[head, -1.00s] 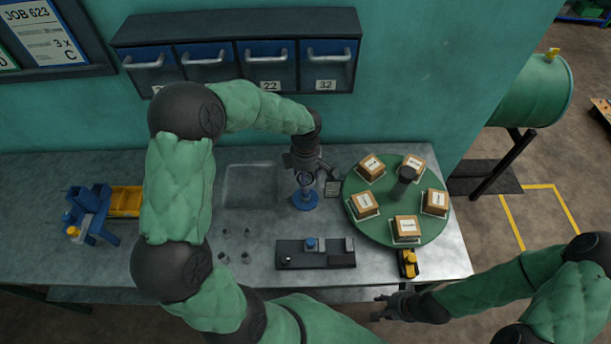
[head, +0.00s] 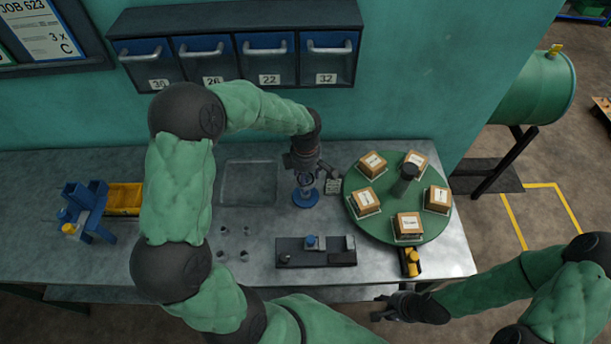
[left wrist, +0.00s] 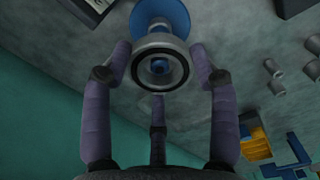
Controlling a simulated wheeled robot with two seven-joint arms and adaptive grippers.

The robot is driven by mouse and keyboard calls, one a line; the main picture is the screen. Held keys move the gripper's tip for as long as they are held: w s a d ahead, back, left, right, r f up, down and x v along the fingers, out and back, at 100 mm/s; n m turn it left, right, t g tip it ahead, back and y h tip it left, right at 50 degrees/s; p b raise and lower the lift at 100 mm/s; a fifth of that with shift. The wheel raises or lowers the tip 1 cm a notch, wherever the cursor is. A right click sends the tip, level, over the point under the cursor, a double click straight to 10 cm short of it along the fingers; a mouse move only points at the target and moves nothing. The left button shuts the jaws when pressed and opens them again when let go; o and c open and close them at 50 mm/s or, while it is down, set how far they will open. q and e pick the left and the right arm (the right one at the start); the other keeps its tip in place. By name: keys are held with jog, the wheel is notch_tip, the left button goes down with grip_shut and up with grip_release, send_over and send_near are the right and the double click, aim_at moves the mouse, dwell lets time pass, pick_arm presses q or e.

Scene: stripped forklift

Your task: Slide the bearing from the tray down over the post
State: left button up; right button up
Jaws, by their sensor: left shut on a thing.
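The bearing (left wrist: 160,68), a grey ring with a dark inner rim, sits between the fingers of my left gripper (left wrist: 160,78) in the left wrist view. The gripper is shut on it. The post stands on a round blue base, seen in the head view (head: 306,198) and the left wrist view (left wrist: 172,14). My left gripper (head: 306,176) is directly over this base. I cannot tell how far the bearing is around the post. The shallow tray (head: 248,164) to the left looks empty. My right gripper (head: 377,308) is open and empty off the bench's front edge.
A green turntable (head: 385,222) with several cartons stands right of the post. A dark fixture (head: 325,258) lies in front, several small grey cylinders (head: 223,255) front left. Drawers (head: 235,62) hang behind.

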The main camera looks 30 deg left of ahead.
pick_arm(q)
jog(key=o, duration=0.9)
jog(key=shift+o, duration=0.2)
notch_tip(320, 180, up, 12)
dwell(0.6)
